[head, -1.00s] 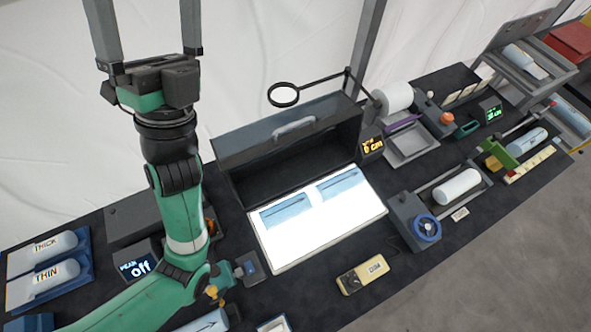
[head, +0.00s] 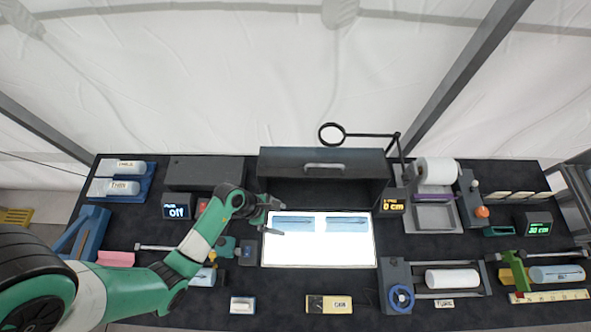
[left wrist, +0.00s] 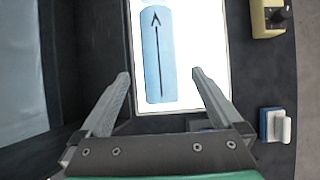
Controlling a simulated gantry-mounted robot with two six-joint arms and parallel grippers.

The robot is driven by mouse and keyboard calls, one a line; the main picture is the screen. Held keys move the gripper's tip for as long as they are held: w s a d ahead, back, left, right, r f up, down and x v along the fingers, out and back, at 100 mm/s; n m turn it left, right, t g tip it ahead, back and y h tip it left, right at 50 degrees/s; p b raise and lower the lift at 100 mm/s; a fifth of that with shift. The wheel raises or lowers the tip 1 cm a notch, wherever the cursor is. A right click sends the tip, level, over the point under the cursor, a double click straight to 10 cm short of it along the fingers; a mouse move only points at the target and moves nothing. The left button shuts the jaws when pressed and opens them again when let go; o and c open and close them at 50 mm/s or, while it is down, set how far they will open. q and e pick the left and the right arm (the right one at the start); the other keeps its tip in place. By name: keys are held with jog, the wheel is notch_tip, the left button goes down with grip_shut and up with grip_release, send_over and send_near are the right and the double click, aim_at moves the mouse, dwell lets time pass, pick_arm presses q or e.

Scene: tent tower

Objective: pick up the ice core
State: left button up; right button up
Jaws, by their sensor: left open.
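Two flat pale-blue ice core slabs lie side by side on a lit white panel: the left slab (head: 297,224) and the right slab (head: 347,224). Each bears a dark line; in the left wrist view one slab (left wrist: 156,55) shows an arrow. My left gripper (head: 281,217) is open at the left part of the panel, close to the left slab. In the left wrist view its fingers (left wrist: 160,76) are spread and empty, with the slab ahead between them. Whether the fingers touch the panel cannot be told. My right gripper is not in view.
The open dark box (head: 322,165) stands behind the panel (head: 320,256). A magnifier (head: 332,134) hangs above on an arm. Labelled cylinders (head: 124,187) lie at left, a white cylinder (head: 452,279) sits in a blue-wheeled holder, and a yellow switch box (head: 329,304) lies in front.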

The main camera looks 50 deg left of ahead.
aim_at(289, 222)
pick_arm(q)
jog(key=x, duration=0.3)
jog(key=shift+w+f, duration=0.1)
jog(key=shift+f, duration=0.05)
jog(key=b+x, duration=0.1)
jog(key=x, duration=0.4)
jog(key=shift+w+d+b, duration=0.15)
jog(key=shift+b, duration=0.2)
grip_shut()
